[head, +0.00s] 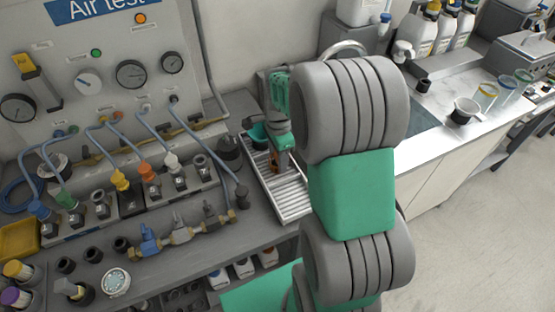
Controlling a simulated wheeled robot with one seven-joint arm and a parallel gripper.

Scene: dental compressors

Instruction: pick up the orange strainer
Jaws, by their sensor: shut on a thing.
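My gripper (273,163) is low over the white slatted tray (292,198) at the right end of the bench. It is shut on a small orange-brown piece (273,157), which looks like the orange strainer. Only a little of the strainer shows, as my gripper and wrist cover most of it. I cannot tell whether it touches the slats.
The tray's front slats are bare.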

